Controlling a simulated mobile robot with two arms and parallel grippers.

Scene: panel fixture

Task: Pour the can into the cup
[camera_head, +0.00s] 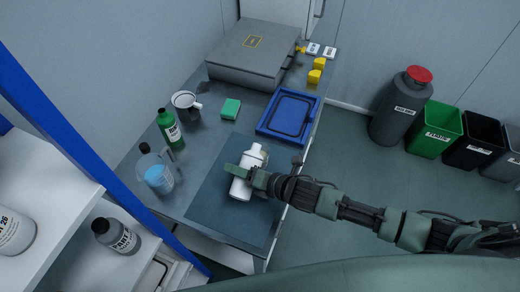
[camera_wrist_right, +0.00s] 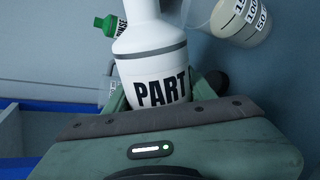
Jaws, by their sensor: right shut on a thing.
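The can, a white bottle-shaped container (camera_head: 240,188) with a grey band and the word PART, is in my right gripper (camera_head: 246,177) over the dark mat. The can fills the middle of the right wrist view (camera_wrist_right: 155,60). My right gripper's jaws are shut around its body, their tips partly hidden. I cannot tell whether its base touches the mat. The cup (camera_head: 184,108), pale with a handle and dark inside, stands apart near the table's left edge. A cup with printed graduations (camera_wrist_right: 243,20) shows at the wrist view's top right. My left gripper is out of view.
A green bottle (camera_head: 168,127) and a clear jug-like container with blue contents (camera_head: 157,172) stand along the left edge. A green block (camera_head: 231,108), a blue tray (camera_head: 311,119) and a grey case (camera_head: 246,52) lie behind. The dark mat (camera_head: 250,222) has free room.

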